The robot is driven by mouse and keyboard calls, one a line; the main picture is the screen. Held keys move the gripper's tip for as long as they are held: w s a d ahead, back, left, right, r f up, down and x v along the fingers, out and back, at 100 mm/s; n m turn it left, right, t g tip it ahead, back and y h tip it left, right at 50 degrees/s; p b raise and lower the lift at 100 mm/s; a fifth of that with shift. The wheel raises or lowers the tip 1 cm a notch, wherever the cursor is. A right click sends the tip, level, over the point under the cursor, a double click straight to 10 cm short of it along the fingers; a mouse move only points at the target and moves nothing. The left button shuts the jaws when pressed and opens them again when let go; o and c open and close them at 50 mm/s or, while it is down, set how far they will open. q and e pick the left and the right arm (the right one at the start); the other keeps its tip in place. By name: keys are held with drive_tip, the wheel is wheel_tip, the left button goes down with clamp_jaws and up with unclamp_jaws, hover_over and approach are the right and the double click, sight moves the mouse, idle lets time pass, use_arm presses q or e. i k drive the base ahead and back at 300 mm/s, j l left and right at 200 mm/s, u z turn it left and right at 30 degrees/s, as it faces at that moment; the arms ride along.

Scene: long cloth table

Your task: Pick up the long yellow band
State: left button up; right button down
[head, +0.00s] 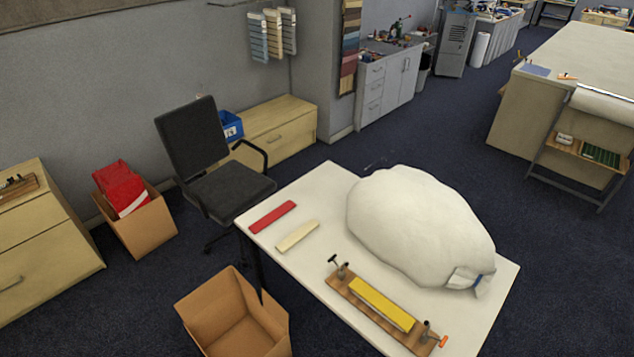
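The long yellow band (381,304) lies on a brown wooden board (346,296) near the front edge of the white table (310,265). It runs lengthwise along the board, from upper left to lower right. A small dark clamp (339,266) stands at the board's left end. Another clamp with an orange handle (442,342) is at its right end. I cannot tell whether the clamps touch the band. Neither of my grippers shows in the head view.
A big white stuffed bag (415,225) fills the table's back right, close behind the board. A red strip (272,217) and a cream strip (297,236) lie to the left. An open cardboard box (233,310) stands below the table's left front edge, and a black chair (225,190) stands behind.

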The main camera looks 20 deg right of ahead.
sight(403, 320)
drive_tip(key=z, duration=1.45)
